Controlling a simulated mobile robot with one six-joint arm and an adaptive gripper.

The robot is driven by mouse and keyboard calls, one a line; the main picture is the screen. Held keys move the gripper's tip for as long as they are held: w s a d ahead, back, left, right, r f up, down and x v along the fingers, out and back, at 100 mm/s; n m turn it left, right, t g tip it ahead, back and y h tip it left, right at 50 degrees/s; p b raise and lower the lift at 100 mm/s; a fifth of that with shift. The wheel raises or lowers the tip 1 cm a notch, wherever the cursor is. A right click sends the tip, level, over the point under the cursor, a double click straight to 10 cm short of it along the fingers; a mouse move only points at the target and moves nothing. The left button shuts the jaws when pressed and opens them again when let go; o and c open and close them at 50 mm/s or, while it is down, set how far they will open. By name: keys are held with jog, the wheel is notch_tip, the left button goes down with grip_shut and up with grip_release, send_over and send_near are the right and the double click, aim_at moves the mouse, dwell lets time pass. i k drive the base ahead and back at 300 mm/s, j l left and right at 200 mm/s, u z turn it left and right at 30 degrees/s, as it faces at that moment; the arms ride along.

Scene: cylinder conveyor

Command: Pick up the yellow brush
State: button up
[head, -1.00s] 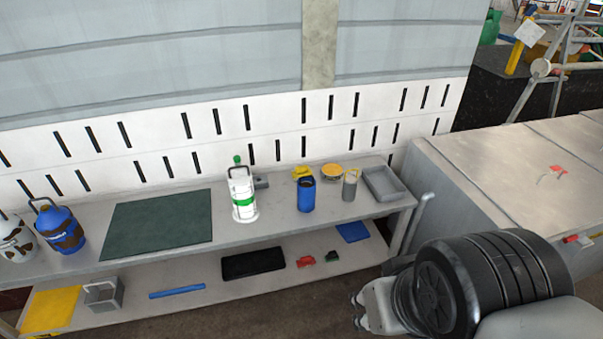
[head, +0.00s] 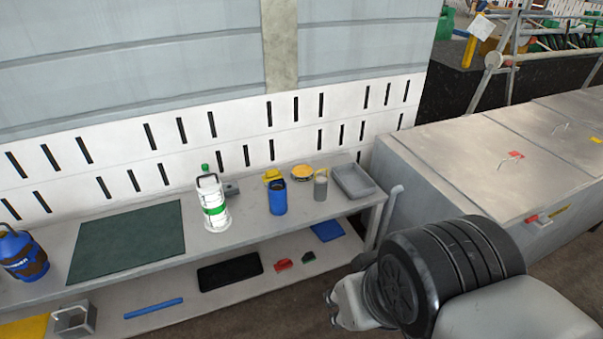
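A small yellow object (head: 272,176), which looks like the yellow brush, lies on the bench's top shelf (head: 245,243). It is behind the blue cup (head: 278,199), which hides part of it. My gripper (head: 331,308) is low in the picture, in front of the bench and well apart from the yellow object. It points left and seems to hold nothing. Its fingers are too small and turned too far to tell whether they are open.
A yellow round item (head: 302,173), a grey cup (head: 320,187) and a grey tray (head: 353,181) stand to the right. A white-green canister (head: 213,207) stands left. The lower shelf holds red (head: 283,265) and green (head: 308,257) items. A grey chest (head: 470,165) stands right.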

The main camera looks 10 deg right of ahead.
aim_at(270, 175)
jog(key=i, duration=0.65)
jog(key=i+j, duration=0.15)
jog(key=i, duration=0.5)
jog(key=i+z, duration=0.1)
jog(key=i, duration=0.55)
